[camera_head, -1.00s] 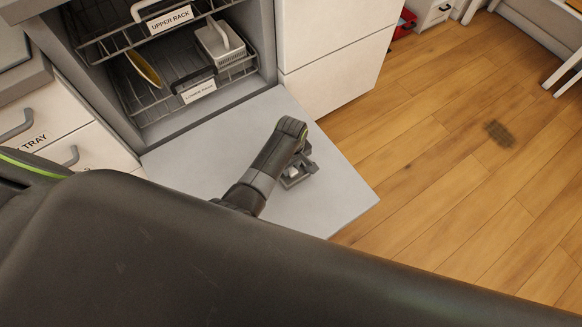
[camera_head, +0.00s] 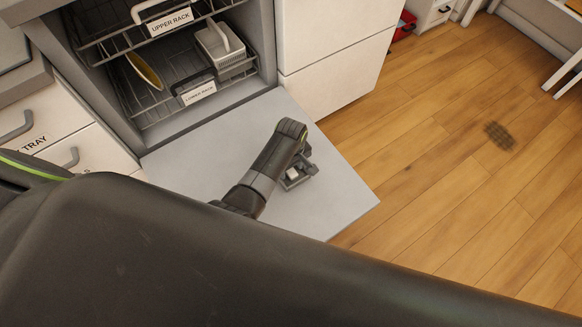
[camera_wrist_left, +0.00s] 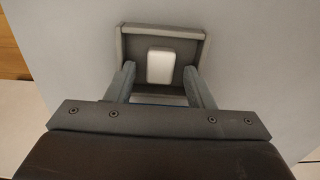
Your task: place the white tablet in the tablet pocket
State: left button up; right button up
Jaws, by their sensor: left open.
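The white tablet (camera_wrist_left: 160,67) lies flat inside the grey, low-walled tablet pocket (camera_wrist_left: 160,29), surrounded by its dark floor in the left wrist view. In the head view the tablet (camera_head: 292,172) shows small and pale in the pocket (camera_head: 287,186) on the lowered dishwasher door. My left gripper (camera_wrist_left: 158,72) is open, its two fingers apart at either side of the tablet's near end, not touching it as far as I can see. In the head view my left gripper (camera_head: 301,164) is partly hidden by its own wrist. My right gripper is not in view.
The open dishwasher door (camera_head: 225,135) is a flat pale surface with bare room around the pocket. Behind it are the lower rack (camera_head: 150,100), a yellow plate (camera_head: 144,70) and a white basket (camera_head: 222,45). Wooden floor (camera_head: 450,170) lies to the right.

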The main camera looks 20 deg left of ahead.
aim_at(291, 171)
pick_arm(q)
notch_tip(291, 171, up, 12)
jog(key=p, duration=0.3)
jog(key=shift+f, duration=0.15)
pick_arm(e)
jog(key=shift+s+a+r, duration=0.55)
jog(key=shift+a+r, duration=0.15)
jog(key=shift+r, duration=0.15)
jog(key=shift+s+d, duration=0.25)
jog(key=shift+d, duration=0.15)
